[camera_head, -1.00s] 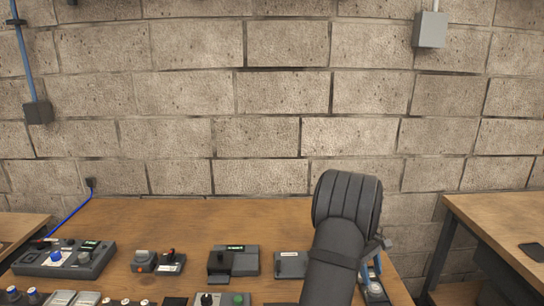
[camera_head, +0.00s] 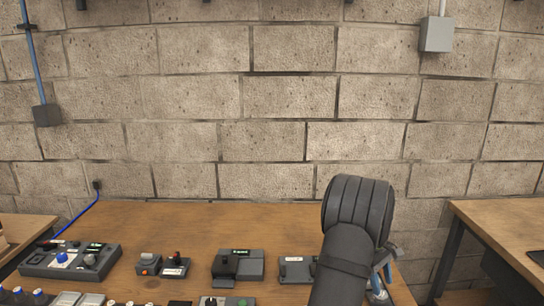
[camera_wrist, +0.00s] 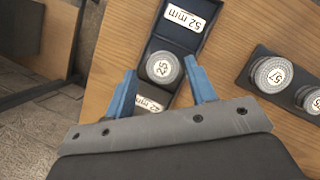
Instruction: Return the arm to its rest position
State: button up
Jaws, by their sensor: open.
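My gripper (camera_wrist: 162,90) shows in the wrist view with its two blue fingers spread apart and nothing held between them. In the head view my gripper (camera_head: 381,276) is partly hidden behind my dark arm at the right end of the table. A round grey knob marked 25 (camera_wrist: 163,68) sits on a dark base between and just beyond the fingertips in the wrist view. The base carries a label reading 52 mm (camera_wrist: 185,18) and another reading 42 mm, partly covered by the gripper. I cannot tell whether the fingers touch the base.
Two more knobs (camera_wrist: 271,75) stand right in the wrist view. Another table (camera_head: 500,225) stands right across a gap.

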notch_tip(320, 180, down, 3)
jog(key=shift+f, duration=0.1)
jog(key=v, duration=1.1)
jog(key=x, duration=1.1)
jog(key=shift+f, duration=0.1)
notch_tip(320, 180, up, 4)
jog(key=shift+f, duration=0.25)
jog(key=s+d+r, duration=0.5)
jog(key=s+r, duration=0.2)
jog(key=s, duration=0.3)
jog(key=w+a+f+n+t, duration=0.1)
jog(key=w+a+n, duration=0.4)
jog(key=a, duration=0.4)
jog(key=w+a+f+n+t+h, duration=0.1)
jog(key=w+a+n, duration=0.4)
jog(key=a, duration=0.5)
jog(key=w+a+f+n+t, duration=0.2)
jog(key=w+a+n+t, duration=0.1)
jog(key=w+a, duration=0.5)
jog(key=shift+a+n+h, duration=0.3)
jog(key=shift+a+n, duration=0.6)
jog(key=shift+a, duration=0.05)
